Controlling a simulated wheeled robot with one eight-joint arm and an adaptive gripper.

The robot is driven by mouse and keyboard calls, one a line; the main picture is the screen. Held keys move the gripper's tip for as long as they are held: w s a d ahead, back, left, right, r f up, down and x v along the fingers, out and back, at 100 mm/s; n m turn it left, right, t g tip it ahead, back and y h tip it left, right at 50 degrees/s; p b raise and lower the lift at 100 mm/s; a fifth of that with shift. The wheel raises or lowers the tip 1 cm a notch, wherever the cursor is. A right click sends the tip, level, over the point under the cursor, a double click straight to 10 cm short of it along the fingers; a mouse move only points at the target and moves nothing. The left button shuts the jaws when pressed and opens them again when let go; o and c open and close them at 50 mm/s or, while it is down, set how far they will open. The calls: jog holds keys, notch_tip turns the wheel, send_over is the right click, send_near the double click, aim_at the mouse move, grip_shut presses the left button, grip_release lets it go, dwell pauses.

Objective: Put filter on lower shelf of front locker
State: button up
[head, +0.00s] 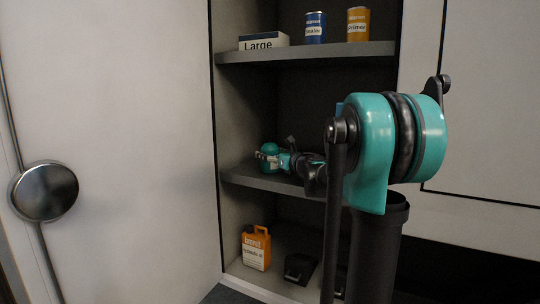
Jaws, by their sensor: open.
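The filter appears to be a small teal canister with a pale label (269,148), at the left of the locker's lower shelf (250,178). It looks upright at shelf level, though its base is hard to make out. My gripper (284,161) is over the lower shelf, just right of the canister, at the end of my teal and black arm. Its jaws are open, close to the canister. I cannot tell whether they touch it. My arm's large teal joint hides the right part of the shelf.
The upper shelf (300,53) holds a box marked Large (263,42), a blue can (315,27) and an orange can (358,24). An orange jug (256,248) and a black object (299,268) stand on the locker floor. A pale panel (120,120) stands left.

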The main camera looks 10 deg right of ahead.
jog(key=v, duration=1.1)
jog(key=shift+s+d, duration=0.1)
jog(key=shift+s, duration=0.1)
jog(key=shift+s, duration=0.1)
